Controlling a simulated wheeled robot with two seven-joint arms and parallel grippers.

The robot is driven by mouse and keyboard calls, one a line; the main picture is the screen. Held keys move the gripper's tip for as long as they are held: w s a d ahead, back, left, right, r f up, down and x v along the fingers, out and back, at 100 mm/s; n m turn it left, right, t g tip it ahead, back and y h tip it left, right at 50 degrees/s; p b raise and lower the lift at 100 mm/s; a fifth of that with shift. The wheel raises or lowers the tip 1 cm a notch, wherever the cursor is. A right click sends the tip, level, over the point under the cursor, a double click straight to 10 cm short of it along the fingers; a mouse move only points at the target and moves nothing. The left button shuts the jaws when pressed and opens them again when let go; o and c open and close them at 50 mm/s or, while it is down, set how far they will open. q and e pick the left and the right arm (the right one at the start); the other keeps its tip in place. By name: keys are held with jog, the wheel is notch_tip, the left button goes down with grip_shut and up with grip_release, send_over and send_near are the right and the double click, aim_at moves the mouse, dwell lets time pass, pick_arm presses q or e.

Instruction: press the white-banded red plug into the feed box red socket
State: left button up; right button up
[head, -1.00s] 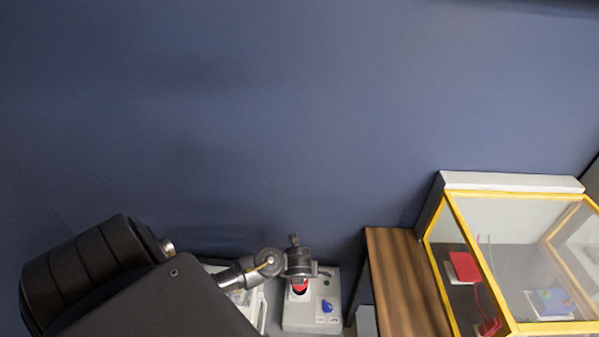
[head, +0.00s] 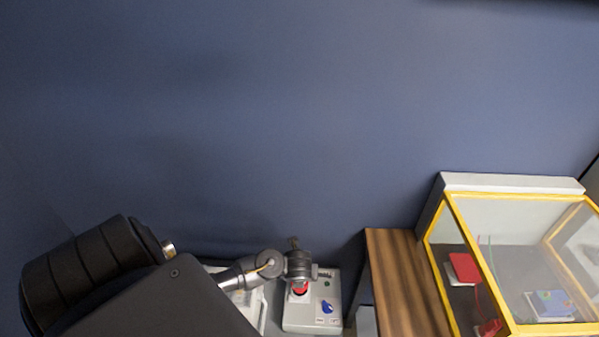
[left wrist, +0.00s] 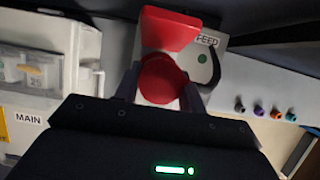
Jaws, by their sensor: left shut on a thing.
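The red plug (left wrist: 160,80) is between the fingers of my left gripper (left wrist: 158,92) in the left wrist view, with its round back end toward the camera. Its white band and front end are hidden there. A raised red lid (left wrist: 168,30) stands just beyond the plug, on the feed box (left wrist: 218,62) with its FEED label. In the head view my left gripper (head: 300,280) is over the upper part of the grey feed box (head: 300,326), with red showing just below it. The socket mouth is hidden, so I cannot tell how deep the plug sits. My right gripper is out of view.
The MAIN box (left wrist: 50,75) is close on the left in the left wrist view. Several small coloured plugs or knobs (left wrist: 258,110) are at the right. In the head view a blue lid (head: 327,307) is on the feed box; a wooden surface (head: 400,280) and yellow-framed case (head: 510,328) are to the right.

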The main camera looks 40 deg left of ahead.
pick_arm(q)
jog(key=shift+f+b, duration=0.65)
jog(key=shift+f, duration=0.25)
jog(key=shift+f, duration=0.1)
jog(key=shift+f+b, duration=0.6)
jog(key=shift+f, duration=0.1)
jog(key=o, duration=1.1)
jog(key=shift+r, duration=0.1)
jog(key=shift+d+r, duration=0.1)
